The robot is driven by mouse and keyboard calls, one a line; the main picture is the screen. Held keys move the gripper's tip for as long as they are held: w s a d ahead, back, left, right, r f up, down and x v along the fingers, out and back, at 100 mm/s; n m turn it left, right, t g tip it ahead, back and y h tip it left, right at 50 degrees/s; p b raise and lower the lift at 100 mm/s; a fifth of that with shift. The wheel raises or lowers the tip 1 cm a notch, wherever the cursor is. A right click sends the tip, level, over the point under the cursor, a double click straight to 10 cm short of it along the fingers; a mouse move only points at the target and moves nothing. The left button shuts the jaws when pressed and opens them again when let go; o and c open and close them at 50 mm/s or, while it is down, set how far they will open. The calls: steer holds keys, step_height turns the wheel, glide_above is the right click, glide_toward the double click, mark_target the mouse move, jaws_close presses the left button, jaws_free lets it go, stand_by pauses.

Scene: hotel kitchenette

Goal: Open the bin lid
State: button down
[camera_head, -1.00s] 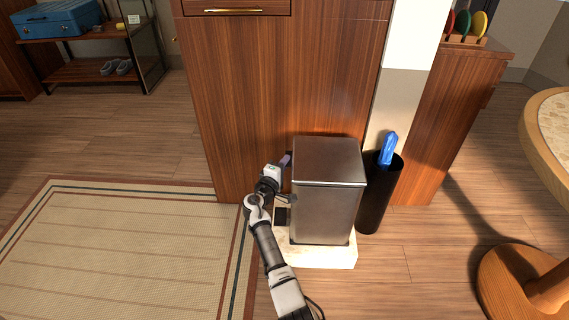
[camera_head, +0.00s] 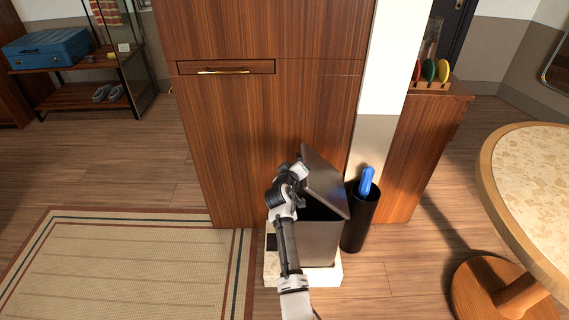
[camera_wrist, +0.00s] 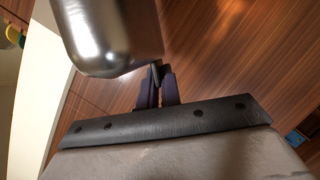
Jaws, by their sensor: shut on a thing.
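The metal bin (camera_head: 318,243) stands on a pale stone base in front of the wooden cabinet. Its lid (camera_head: 326,184) is raised and tilted up, with a dark opening showing below it. My gripper (camera_head: 303,168) is at the lid's left edge, partly hidden by my own wrist. In the wrist view, the dark fingers (camera_wrist: 156,90) are close together on a thin edge of the shiny lid (camera_wrist: 105,45). The exact contact is small and hard to see.
A black cylinder (camera_head: 359,222) holding a blue item (camera_head: 366,181) stands close to the bin's right. The wooden cabinet (camera_head: 235,150) rises behind. A round table (camera_head: 490,190) is at the right. A rug (camera_head: 130,270) lies on the floor at the left.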

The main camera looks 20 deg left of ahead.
steer(key=w+d+r+m+y+p, duration=0.1)
steer(key=w+d+r+m, duration=0.1)
steer(key=d, duration=0.7)
steer(key=w+d+r+m+g+y+p, duration=0.1)
steer(key=d+r, duration=0.4)
steer(key=d, duration=0.5)
steer(key=shift+w+d+r+m+g+y+p, duration=0.15)
steer(key=shift+w+m+g+y+p, duration=0.15)
steer(key=shift+w+m+y+p, duration=0.65)
steer(key=shift+w+m+h+b, duration=0.25)
steer(key=shift+w+h+b, duration=0.05)
steer(key=shift+w+h, duration=0.05)
steer(key=c, duration=1.6)
jaws_free()
steer(key=b+v, duration=0.1)
steer(key=v, duration=1.2)
steer(key=shift+s+r+b, duration=0.15)
steer(key=shift+s+b, duration=0.25)
